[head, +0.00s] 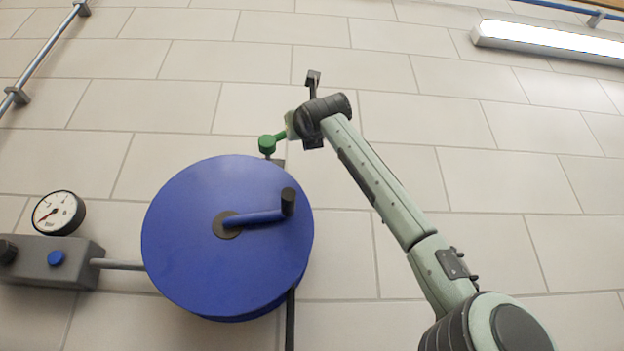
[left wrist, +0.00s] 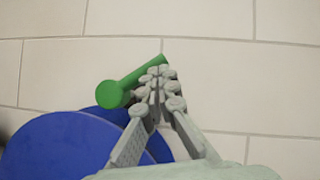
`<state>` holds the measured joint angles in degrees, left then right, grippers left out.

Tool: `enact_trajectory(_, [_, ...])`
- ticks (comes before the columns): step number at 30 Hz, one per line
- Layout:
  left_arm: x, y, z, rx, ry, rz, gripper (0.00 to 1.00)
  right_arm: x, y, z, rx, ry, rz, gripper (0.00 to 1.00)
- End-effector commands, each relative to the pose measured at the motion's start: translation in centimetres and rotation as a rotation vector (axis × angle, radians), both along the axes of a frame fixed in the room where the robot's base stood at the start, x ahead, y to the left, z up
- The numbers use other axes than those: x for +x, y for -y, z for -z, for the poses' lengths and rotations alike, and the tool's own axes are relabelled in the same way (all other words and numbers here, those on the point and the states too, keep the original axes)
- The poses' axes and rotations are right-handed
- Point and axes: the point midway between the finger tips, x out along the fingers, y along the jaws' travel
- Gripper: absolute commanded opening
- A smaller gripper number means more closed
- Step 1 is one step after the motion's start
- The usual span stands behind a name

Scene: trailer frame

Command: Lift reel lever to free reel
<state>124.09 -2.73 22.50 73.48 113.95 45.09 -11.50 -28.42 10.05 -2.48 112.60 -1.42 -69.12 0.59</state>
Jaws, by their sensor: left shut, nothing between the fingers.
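The reel is a big blue disc (head: 190,215) on the wall with a blue crank arm and black knob; its edge also shows in the left wrist view (left wrist: 50,150). The green lever (head: 267,145) sits just above the reel's upper right rim, slanting up to the right from its round end; it also shows in the left wrist view (left wrist: 111,95). My left gripper (left wrist: 158,75) is shut and empty, its fingertips at the lever's upper right end. Whether they touch it is unclear. In the head view the fingers are mostly hidden by my wrist. My right gripper is out of view.
A grey box with a blue button (head: 57,258) and a round gauge (head: 58,213) are left of the reel. A pipe (head: 45,55) runs at the upper left, and a light (head: 550,42) hangs at the upper right. The wall right of my arm is clear.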

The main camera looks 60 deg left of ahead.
Motion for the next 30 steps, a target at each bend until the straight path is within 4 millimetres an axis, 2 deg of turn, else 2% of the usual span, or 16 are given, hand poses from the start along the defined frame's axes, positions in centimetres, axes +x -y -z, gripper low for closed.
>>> enact_trajectory(12, [-0.7,-1.0,-2.0,-0.002,-0.001,0.001,0.0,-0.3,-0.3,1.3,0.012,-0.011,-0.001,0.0])
enact_trajectory(30, [-1.1,-1.3,-2.7,-0.002,-0.002,0.0,0.0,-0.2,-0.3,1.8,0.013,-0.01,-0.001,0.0])
